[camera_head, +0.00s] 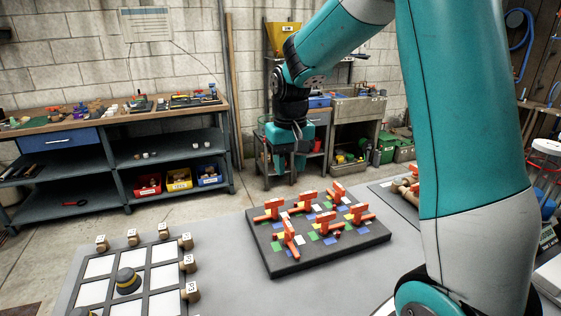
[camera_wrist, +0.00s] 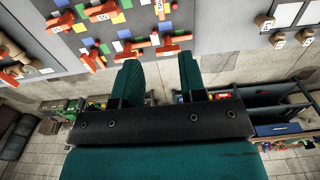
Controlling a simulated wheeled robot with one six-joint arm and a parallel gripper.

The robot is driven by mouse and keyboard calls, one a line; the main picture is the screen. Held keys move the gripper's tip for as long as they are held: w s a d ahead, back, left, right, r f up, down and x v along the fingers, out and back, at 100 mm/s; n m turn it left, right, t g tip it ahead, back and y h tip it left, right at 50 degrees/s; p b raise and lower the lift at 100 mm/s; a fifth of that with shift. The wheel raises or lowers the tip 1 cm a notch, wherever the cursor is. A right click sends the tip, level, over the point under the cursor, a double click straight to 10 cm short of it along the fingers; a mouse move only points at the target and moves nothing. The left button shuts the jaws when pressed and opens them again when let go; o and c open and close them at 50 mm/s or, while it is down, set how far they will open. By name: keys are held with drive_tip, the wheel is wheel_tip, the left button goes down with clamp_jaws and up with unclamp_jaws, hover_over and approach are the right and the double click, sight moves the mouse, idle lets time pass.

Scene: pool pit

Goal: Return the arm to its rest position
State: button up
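My arm (camera_head: 455,110) reaches up and over the grey table (camera_head: 225,232), bent at the elbow. My gripper (camera_head: 287,160) hangs fingers down beyond the table's far edge, with the sink and shelves behind it in the head view. In the wrist view the two dark green fingers of my gripper (camera_wrist: 159,72) stand apart with a clear gap and nothing between them. It touches nothing that I can see.
A dark board (camera_head: 335,253) with orange pieces and coloured squares lies on the table. A white-celled grid board (camera_head: 97,266) with tagged wooden knobs is at the left. A workbench (camera_head: 110,117) stands along the back wall. The table between the boards is clear.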

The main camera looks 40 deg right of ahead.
drive_tip(key=shift+a, duration=0.1)
drive_tip(key=s+a+r+n+y, duration=0.2)
drive_tip(key=s+a+n, duration=0.3)
drive_tip(key=s+a, duration=0.6)
drive_tip(key=s+a+r+n+y, duration=0.1)
drive_tip(key=s+a+n, duration=0.4)
drive_tip(key=s+a, duration=0.6)
drive_tip(key=shift+a+r+y, duration=0.15)
drive_tip(key=shift+r+y, duration=0.2)
drive_tip(key=shift+y, duration=0.25)
drive_tip(key=shift+s, duration=0.1)
